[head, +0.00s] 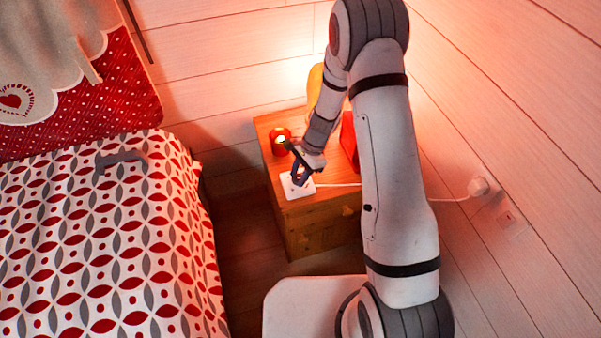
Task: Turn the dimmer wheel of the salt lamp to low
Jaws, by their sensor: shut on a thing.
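A white dimmer box (290,190) lies on the wooden nightstand, near its front left edge. A white cord runs from it to the right, behind my arm, to the wall. My gripper (299,181) points down at the box, its dark fingers shut on the dimmer wheel as far as I can tell. The wheel is hidden by the fingers, so its setting cannot be read. A glowing yellow-orange shape (314,84), seemingly the salt lamp, stands at the back of the nightstand, mostly hidden behind my arm. The wall around it is brightly lit.
The nightstand (318,238) also holds a small red candle holder (281,142) left of my gripper and a red object (349,138) partly behind my arm. A bed (110,235) is at left. A white plug (478,187) sits on the plank wall at right.

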